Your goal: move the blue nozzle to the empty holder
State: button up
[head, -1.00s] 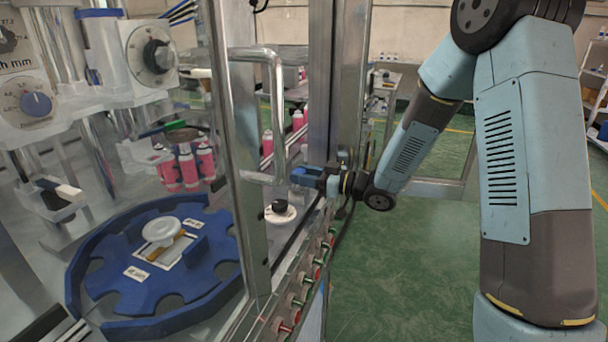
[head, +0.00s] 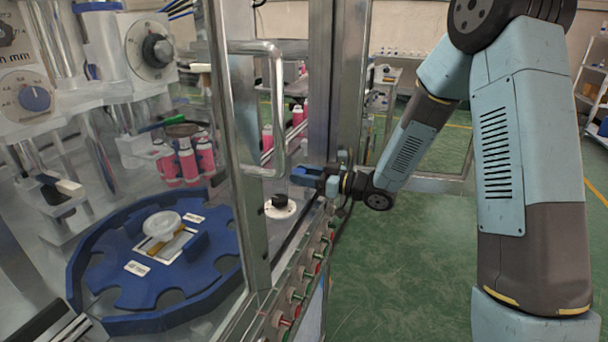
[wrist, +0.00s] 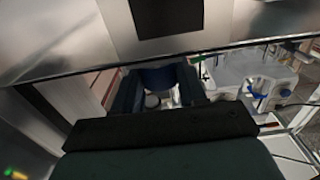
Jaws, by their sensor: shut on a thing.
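My gripper (head: 303,174) is in the head view at the cabinet's right side, just right of the door handle and above a row of push buttons. In the wrist view my gripper (wrist: 158,82) has its two dark fingers closed on a blue piece (wrist: 158,77), which looks like the blue nozzle. The fingers hide most of it, and in the head view it cannot be told apart from the blue fingers. I cannot pick out the empty holder for certain in either view.
A metal door handle (head: 281,120) and frame post (head: 319,85) stand close to my gripper. A black knob on a white disc (head: 281,207) is just below-left. Green floor (head: 400,260) is clear.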

jog(key=o, duration=1.2)
jog(key=v, duration=1.4)
jog(key=shift+w, duration=0.1)
jog(key=shift+a+f, duration=0.1)
